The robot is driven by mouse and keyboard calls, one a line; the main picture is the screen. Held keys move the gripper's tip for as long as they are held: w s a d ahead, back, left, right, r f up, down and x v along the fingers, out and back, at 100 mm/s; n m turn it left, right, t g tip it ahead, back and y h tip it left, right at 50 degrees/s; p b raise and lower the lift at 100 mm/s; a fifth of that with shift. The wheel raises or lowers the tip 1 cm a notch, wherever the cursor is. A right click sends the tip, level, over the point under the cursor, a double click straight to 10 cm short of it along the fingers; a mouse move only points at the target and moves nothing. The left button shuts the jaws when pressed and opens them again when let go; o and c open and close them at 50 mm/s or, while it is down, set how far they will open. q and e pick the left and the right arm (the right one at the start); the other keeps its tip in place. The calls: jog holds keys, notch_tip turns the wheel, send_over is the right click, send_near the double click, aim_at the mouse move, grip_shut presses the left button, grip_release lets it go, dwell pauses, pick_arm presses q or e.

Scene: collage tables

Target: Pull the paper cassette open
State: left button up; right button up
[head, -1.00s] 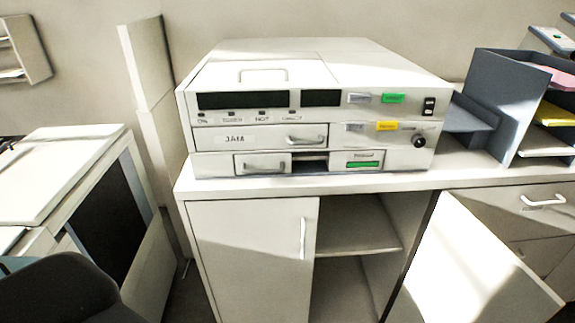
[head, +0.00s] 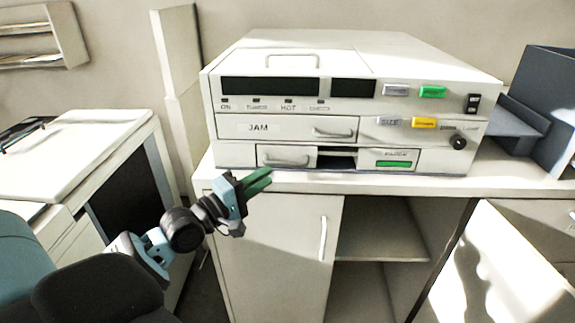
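The pale office machine (head: 345,50) stands on a white cabinet. Low on its front, at the left, is a small panel with a grey bar handle (head: 286,160), which looks like the paper cassette (head: 266,152). It looks flush with the front, beside a dark slot. My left gripper (head: 262,180), with green fingers, is just below and left of that handle, pointing up and right. It appears apart from the handle, and nothing shows in it. The fingers lie close together in this view, so their opening is unclear. My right gripper is out of view.
Above the cassette is a door marked JAM (head: 258,127) with its own handle. Buttons and a black knob (head: 458,142) are at the right. A dark blue tray unit (head: 553,110) stands at right.

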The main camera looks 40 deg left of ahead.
aim_at(286, 164)
pick_arm(q)
jog(key=shift+p+x, duration=0.3)
jog(key=shift+x, duration=3.6)
grip_shut()
